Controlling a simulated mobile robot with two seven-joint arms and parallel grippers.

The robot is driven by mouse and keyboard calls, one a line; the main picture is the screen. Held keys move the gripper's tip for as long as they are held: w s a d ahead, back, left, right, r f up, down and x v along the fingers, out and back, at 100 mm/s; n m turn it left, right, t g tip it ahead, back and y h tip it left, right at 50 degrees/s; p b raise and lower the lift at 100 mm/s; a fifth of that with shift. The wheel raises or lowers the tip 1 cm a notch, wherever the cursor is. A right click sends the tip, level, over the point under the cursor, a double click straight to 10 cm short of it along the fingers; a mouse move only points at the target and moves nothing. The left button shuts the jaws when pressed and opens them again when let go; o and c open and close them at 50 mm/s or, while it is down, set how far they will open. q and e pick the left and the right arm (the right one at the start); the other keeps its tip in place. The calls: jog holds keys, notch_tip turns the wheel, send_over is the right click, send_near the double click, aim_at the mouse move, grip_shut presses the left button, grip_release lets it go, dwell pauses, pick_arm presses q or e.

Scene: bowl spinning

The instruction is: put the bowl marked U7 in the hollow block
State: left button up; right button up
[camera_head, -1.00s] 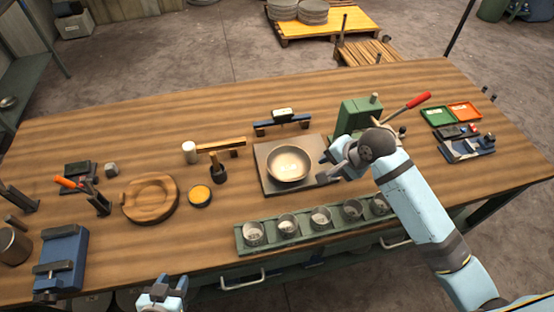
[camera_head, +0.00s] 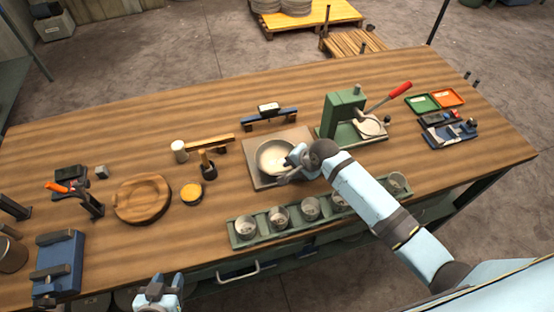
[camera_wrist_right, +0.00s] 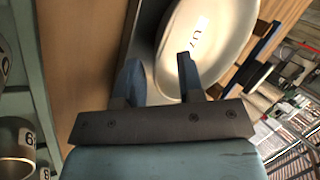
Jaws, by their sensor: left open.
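The pale bowl (camera_head: 272,157) sits upright on a grey square plate (camera_head: 258,183) at mid-table. Its inside carries a mark that looks like U7 in the right wrist view (camera_wrist_right: 205,30). My right gripper (camera_head: 290,166) is at the bowl's right rim. In the right wrist view its fingers (camera_wrist_right: 158,68) are apart, one over the bowl's inside and one outside the rim; contact is unclear. The round wooden hollow block (camera_head: 142,198) stands empty on the left of the table. My left gripper (camera_head: 160,285) is open and empty at the front edge, away from both.
A green rack (camera_head: 262,243) of numbered cups runs along the front edge. A green lever press (camera_head: 343,115) stands right of the bowl. A yellow-topped pot (camera_head: 191,193) and a brush-like tool (camera_head: 207,165) stand between bowl and block.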

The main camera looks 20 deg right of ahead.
jog(key=shift+w+a+f, duration=0.15)
jog(key=shift+f, duration=0.2)
grip_shut()
